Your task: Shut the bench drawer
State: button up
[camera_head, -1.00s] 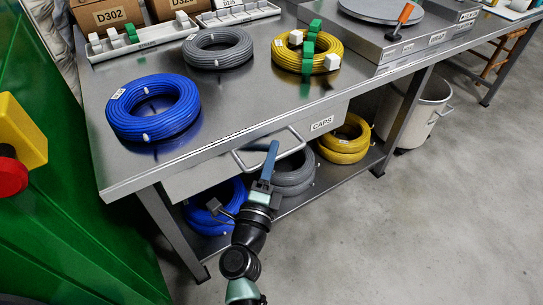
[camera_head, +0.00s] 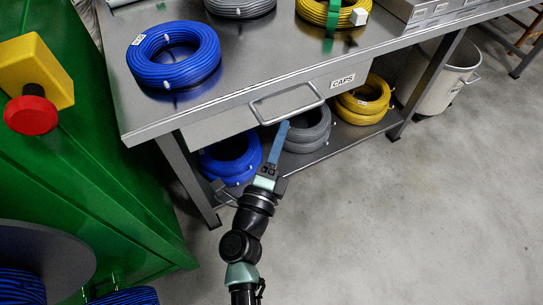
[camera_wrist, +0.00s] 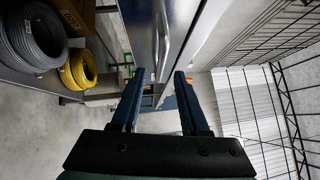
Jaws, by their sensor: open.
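The bench drawer (camera_head: 222,126) has a grey front under the bench top, with a CAPS label and a bar handle (camera_head: 288,117). I cannot tell for sure how far its front stands out from the bench. My gripper (camera_head: 282,130) points up at the handle, its blue fingertips just below or at the bar in the head view. In the wrist view, my gripper (camera_wrist: 158,75) has its fingers apart with nothing held between them. The handle (camera_wrist: 162,35) shows as a bar beyond the fingertips; contact is not clear.
A blue cable coil (camera_head: 173,55) lies on the bench top. Blue, grey (camera_head: 308,128) and yellow (camera_head: 363,100) coils sit on the lower shelf. A green cabinet with a red button (camera_head: 31,115) stands left, a white bin (camera_head: 447,75) right. The floor in front is clear.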

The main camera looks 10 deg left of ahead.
jog(key=r+v, duration=0.1)
jog(key=v, duration=0.5)
jog(key=shift+s+f+p, duration=0.25)
jog(key=shift+f+p, duration=0.05)
jog(key=shift+f, duration=0.2)
jog(key=w+a+r+n+t+y, duration=0.1)
jog(key=w+r+n+t+y, duration=0.2)
jog(key=r, duration=0.7)
jog(key=w+a+r+n+y, duration=0.1)
jog(key=r+n+y, duration=0.1)
jog(key=r+n, duration=0.65)
jog(key=w+a+r+n+t+y, duration=0.1)
jog(key=w+r+t+y, duration=0.15)
jog(key=r, duration=1.05)
jog(key=s+d+r+n+t+h+p, duration=0.1)
jog(key=s+d+r+n+h, duration=0.2)
jog(key=r, duration=0.5)
jog(key=s+d+r+n+t, duration=0.1)
jog(key=s+d+r+n, duration=0.3)
jog(key=r, duration=0.5)
jog(key=s+d+r+n+t+h+p, duration=0.1)
jog(key=s+d+r+n+h, duration=0.1)
jog(key=s+r, duration=0.45)
notch_tip(320, 180, up, 38)
jog(key=w+p, duration=0.2)
jog(key=p, duration=3.4)
jog(key=shift+a+y+p, duration=0.35)
jog(key=shift+a+y, duration=0.1)
jog(key=shift+g, duration=0.25)
